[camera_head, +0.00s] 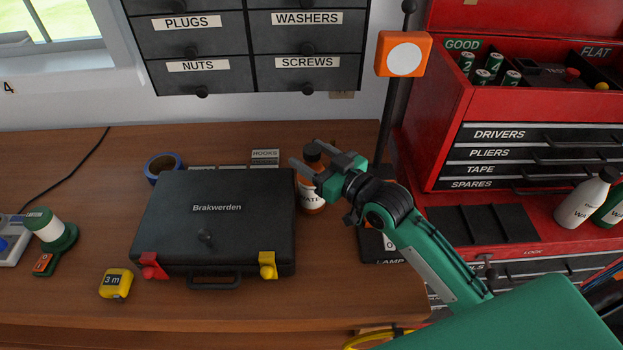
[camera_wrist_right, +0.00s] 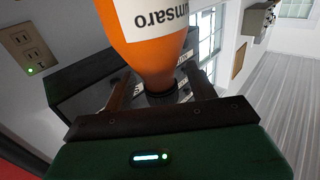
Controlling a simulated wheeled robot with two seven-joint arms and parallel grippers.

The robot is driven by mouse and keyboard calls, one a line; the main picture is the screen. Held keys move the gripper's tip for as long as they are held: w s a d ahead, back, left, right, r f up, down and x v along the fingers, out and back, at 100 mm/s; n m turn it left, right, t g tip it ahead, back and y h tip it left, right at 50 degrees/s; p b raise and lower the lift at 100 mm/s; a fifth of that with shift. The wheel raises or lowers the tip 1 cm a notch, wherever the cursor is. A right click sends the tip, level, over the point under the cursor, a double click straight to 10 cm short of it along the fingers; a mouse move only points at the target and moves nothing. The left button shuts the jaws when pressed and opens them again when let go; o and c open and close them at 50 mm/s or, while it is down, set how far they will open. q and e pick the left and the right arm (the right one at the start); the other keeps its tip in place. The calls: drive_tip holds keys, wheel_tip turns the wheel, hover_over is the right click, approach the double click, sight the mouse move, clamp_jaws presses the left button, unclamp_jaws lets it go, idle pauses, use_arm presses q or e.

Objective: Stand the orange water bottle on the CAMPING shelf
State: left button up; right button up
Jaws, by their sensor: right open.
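The gripper partly hides the bottle in the head view. The CAMPING shelf and my left gripper are not in view.
A black "Brakwerden" case (camera_head: 217,240) lies beside the bottle. Blue tape (camera_head: 163,166) is behind it. A lamp (camera_head: 403,55) stands right of my gripper. A white bottle (camera_head: 588,198) and a green bottle (camera_head: 611,208) stand on the red cabinet. Drawers (camera_head: 252,48) hang above.

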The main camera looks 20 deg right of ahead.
drive_tip(key=shift+w+a, duration=0.1)
drive_tip(key=shift+w, duration=0.05)
clamp_jaws()
idle(0.4)
